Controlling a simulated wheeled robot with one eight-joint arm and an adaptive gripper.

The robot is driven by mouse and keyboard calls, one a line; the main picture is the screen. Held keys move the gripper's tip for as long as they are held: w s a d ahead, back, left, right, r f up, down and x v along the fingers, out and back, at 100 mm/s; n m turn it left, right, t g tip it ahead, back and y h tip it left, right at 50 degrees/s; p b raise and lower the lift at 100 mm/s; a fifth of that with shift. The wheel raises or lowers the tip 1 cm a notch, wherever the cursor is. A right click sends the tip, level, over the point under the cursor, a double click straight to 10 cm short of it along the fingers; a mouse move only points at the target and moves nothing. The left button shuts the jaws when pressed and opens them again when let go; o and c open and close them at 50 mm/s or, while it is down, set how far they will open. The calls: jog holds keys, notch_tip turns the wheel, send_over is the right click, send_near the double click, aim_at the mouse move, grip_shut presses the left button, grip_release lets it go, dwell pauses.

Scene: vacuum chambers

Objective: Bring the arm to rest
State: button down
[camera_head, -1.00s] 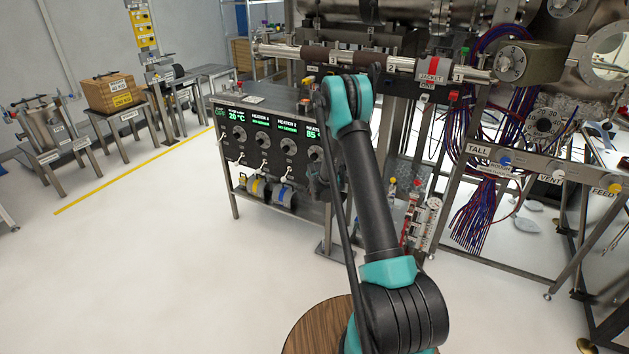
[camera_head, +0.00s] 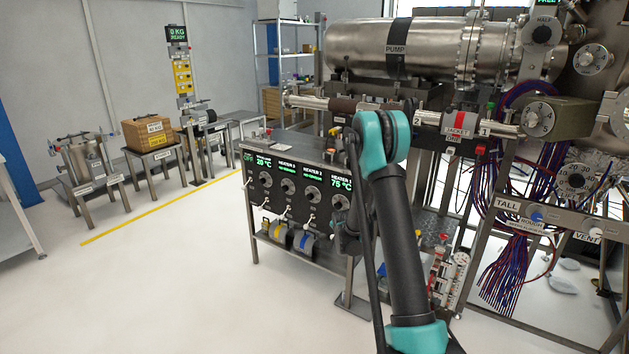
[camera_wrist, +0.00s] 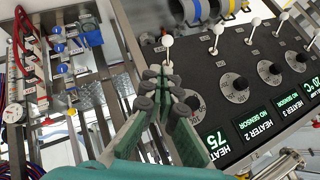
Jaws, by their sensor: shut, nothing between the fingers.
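My arm (camera_head: 400,255) rises from the bottom of the head view, with a teal elbow at the top, in front of the heater panel. My gripper (camera_wrist: 160,84) shows in the wrist view with its green-padded fingers closed together and nothing held. Its tips overlap a white-knobbed lever in that picture; I cannot tell whether they touch. In the head view the gripper is mostly hidden by my arm. The heater panel (camera_head: 270,205) has dials, levers and green displays; it also shows in the wrist view (camera_wrist: 225,75). One display reads 75.
A jacket bar (camera_head: 459,124) runs behind my elbow, below the pump cylinder (camera_head: 360,48). Red and blue cables (camera_head: 505,285) hang at right beside a steel frame. Small tables with a wooden box (camera_head: 150,131) stand far left. The white floor at left is clear.

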jog(key=s+d+r+n+g, duration=0.1)
jog(key=s+d+r+n, duration=0.1)
jog(key=s+r, duration=0.65)
jog(key=s+d+r+n+g, duration=0.1)
jog(key=s+r+n, duration=0.3)
jog(key=s, duration=0.8)
jog(key=s+n+g, duration=0.2)
jog(key=s+n, duration=0.1)
jog(key=s, duration=2.2)
jog(key=shift+s+d+r+n+g, duration=0.15)
jog(key=shift+s+d+n+g, duration=0.15)
jog(key=shift+d+n+g, duration=0.1)
dwell(3.0)
